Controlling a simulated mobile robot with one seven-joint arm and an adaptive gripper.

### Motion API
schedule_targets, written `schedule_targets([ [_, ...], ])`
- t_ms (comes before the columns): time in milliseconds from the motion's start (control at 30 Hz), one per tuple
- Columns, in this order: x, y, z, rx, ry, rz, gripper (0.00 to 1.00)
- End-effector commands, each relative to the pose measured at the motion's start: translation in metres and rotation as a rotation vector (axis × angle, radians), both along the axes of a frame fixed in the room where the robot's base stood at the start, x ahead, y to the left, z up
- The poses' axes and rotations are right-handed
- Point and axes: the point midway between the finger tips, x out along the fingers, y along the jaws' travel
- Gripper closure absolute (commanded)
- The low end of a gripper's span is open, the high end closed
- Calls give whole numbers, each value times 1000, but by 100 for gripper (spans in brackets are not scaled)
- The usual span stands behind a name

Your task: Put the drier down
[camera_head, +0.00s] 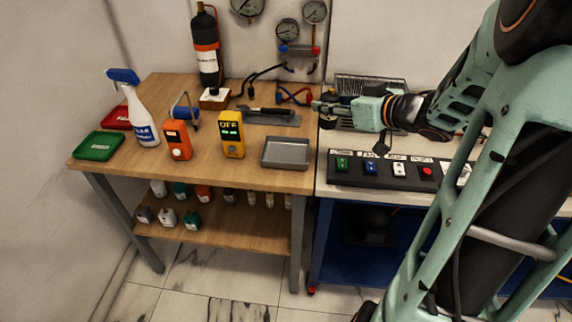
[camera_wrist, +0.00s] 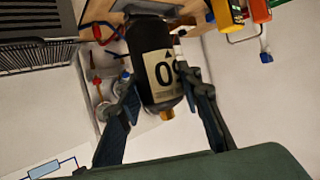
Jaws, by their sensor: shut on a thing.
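The drier (camera_wrist: 150,50) is a dark cylinder with a cream label reading "09" and a brass-coloured end. In the wrist view it sits between the two fingers of my gripper (camera_wrist: 155,80), which is shut on it. In the head view my gripper (camera_head: 322,106) is at the seam between the wooden bench and the white-topped bench. A small dark part of the drier (camera_head: 328,121) shows just below the fingertips there. Whether its end touches the surface below I cannot tell.
On the wooden bench (camera_head: 100,170) stand a grey tray (camera_head: 286,152), a yellow meter (camera_head: 232,135), an orange meter (camera_head: 177,140), a spray bottle (camera_head: 140,118) and a black bottle (camera_head: 206,60).

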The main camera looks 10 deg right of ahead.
Motion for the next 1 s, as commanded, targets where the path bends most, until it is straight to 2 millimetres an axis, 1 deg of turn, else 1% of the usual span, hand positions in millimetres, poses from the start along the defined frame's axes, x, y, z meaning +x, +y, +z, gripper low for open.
schedule_targets([
  [33, -7, -6, -12, 1, 0, 10, 99],
  [100, -14, -9, -17, 1, -2, 24, 99],
  [200, -14, -5, -23, 0, -3, 35, 99],
  [267, -8, 3, -28, 2, -4, 39, 99],
  [567, 40, 59, -62, 2, -3, 40, 99],
  [600, 45, 64, -72, 2, 0, 37, 99],
  [700, 55, 75, -90, 1, -2, 38, 99],
  [800, 63, 82, -101, 2, -3, 35, 99],
  [1000, 70, 90, -112, 0, -3, 35, 99],
])
